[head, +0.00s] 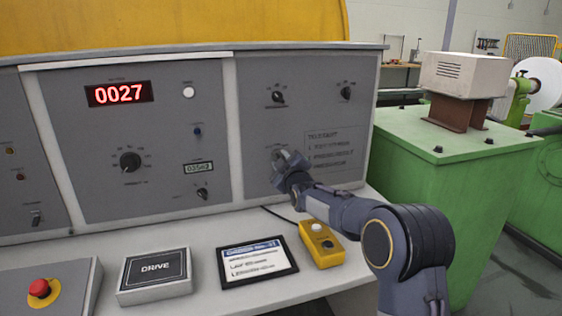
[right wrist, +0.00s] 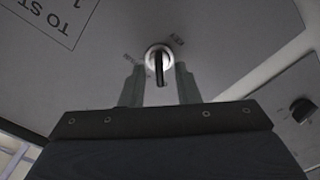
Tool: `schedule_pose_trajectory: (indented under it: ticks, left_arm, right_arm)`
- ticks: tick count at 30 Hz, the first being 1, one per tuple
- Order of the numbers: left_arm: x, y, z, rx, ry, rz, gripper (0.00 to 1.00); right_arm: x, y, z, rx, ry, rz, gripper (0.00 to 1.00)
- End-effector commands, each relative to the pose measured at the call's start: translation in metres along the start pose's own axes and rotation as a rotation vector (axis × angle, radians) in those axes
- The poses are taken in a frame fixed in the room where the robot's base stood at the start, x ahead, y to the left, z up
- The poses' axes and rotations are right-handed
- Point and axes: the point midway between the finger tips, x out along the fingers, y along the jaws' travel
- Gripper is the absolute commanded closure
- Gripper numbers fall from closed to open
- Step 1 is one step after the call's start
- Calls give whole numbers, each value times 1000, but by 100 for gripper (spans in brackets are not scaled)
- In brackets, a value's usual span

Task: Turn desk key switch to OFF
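The key switch (right wrist: 170,56) shows in the right wrist view as a bright round collar with a dark key standing out of it on the grey panel. In the head view my right gripper (head: 290,160) is at the lower left of the right-hand desk panel (head: 250,120) and hides the key switch. My left gripper is not in view.
Above are two black knobs (head: 279,97); a printed notice (head: 335,152) is to the right. The desk top holds a yellow button box (head: 320,250), a framed card (head: 258,262), a DRIVE box (head: 154,272) and a red stop button (head: 40,288). A green machine (head: 420,180) stands right.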

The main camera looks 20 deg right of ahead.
Motion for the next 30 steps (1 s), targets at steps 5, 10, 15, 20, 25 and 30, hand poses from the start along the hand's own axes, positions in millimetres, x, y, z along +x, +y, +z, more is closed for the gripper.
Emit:
schedule_pose_trajectory:
  ticks: [5,10,15,20,25,30]
  left_arm:
    - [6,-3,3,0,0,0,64]
    - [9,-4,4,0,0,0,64]
    - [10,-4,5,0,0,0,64]
    - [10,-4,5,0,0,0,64]
    - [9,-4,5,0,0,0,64]
    - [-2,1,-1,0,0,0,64]
  right_arm:
    - [-29,-1,0,2,1,0,71]
    - [-56,0,0,0,1,0,71]
    - [-70,-1,0,0,0,-1,71]
    - [-72,-1,0,0,0,-1,71]
    - [-72,0,0,3,-2,-2,71]
    - [-102,22,6,129,-75,-56,71]
